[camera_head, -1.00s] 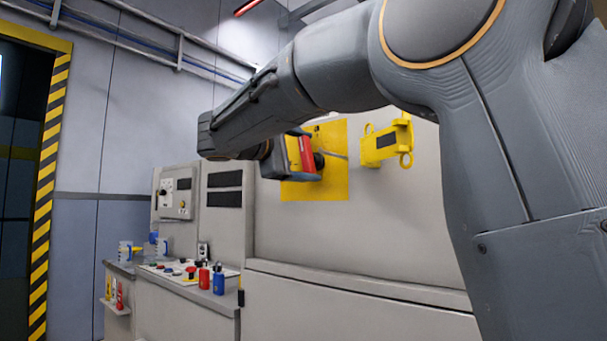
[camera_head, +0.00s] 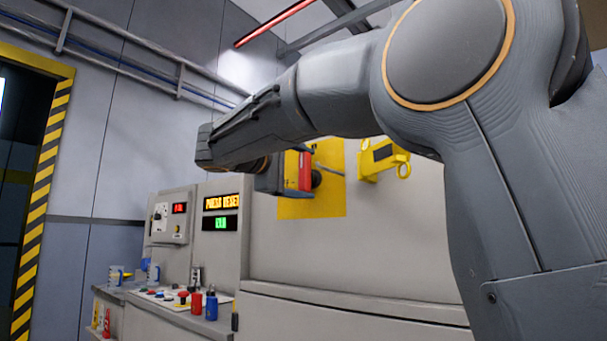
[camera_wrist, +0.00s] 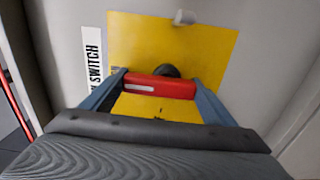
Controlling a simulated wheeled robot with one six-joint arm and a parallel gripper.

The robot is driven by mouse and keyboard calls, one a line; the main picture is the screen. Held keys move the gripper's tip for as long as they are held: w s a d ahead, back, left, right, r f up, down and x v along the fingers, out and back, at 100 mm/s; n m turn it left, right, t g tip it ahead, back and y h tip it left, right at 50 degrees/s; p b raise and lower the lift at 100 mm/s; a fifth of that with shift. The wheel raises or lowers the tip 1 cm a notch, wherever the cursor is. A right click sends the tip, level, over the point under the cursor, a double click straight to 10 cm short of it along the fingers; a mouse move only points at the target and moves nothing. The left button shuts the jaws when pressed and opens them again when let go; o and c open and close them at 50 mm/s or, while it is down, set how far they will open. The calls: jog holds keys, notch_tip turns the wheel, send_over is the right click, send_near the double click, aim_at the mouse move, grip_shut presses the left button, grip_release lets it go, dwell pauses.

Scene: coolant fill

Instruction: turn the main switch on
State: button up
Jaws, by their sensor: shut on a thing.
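The main switch has a red handle (camera_wrist: 160,87) on a yellow plate (camera_wrist: 215,50). In the wrist view a white label (camera_wrist: 94,60) beside the plate ends in "SWITCH". My gripper (camera_wrist: 160,90) is shut on the red handle, with one blue-grey finger at each end of it. A dark round hub (camera_wrist: 167,70) shows behind the handle. In the head view the red handle (camera_head: 305,171) stands upright in front of the yellow plate (camera_head: 330,200), partly hidden by my gripper (camera_head: 285,172).
The cabinet displays (camera_head: 220,213) are lit in orange and green. A small panel (camera_head: 170,217) with a red readout is left of them. A yellow bracket (camera_head: 382,158) hangs right of the plate. Bottles and buttons crowd the counter (camera_head: 165,308) below.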

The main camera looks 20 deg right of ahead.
jog(key=o, duration=1)
jog(key=shift+o, duration=0.2)
jog(key=v, duration=0.8)
